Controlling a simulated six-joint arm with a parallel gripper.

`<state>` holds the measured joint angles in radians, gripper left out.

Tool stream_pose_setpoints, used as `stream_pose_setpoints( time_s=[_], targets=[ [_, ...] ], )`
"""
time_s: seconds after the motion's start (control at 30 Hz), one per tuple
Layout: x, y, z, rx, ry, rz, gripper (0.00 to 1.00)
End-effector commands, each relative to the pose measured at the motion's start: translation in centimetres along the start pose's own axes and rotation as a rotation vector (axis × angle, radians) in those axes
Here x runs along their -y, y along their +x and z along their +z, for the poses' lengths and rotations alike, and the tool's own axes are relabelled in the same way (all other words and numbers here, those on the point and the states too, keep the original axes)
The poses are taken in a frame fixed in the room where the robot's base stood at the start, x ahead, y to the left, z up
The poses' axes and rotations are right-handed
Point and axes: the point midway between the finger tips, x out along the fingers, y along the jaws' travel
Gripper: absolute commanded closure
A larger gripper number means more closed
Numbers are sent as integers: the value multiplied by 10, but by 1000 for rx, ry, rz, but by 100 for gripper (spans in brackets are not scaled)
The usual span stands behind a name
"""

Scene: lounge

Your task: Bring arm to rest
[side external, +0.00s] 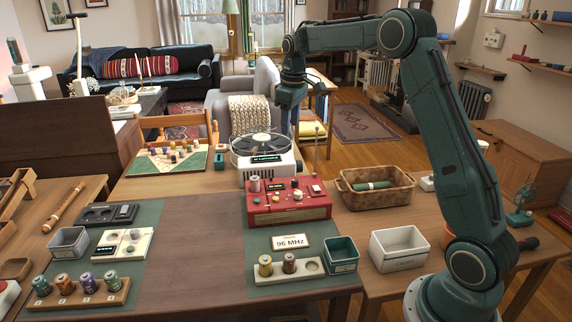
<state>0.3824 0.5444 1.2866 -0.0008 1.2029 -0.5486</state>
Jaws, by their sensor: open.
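My gripper (290,128) hangs pointing down at the upper middle of the side external view. It is open, and I see nothing held in it. In the picture it overlaps the right edge of the white record player (265,169); I cannot tell how far apart they are. My arm rises from the right, bends high up and reaches left to the gripper. The red radio (290,212) sits in front of the record player, below the gripper in the picture.
A wicker basket (349,198) and a white bin (374,252) stand right of the radio. A thin antenna (316,149) rises near the gripper. A frequency card (291,242), a spool rack (273,277) and a teal bin (341,268) are in front. The table's middle (195,240) is bare.

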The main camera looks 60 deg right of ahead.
Motion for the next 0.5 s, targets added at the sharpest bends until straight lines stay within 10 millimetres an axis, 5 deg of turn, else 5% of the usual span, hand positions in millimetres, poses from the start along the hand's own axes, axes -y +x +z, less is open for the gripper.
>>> stream_pose_setpoints(
  time_s=[0.5],
  targets=[
    [97, -84, 60, -115, 48, 36, 55]
  ],
)
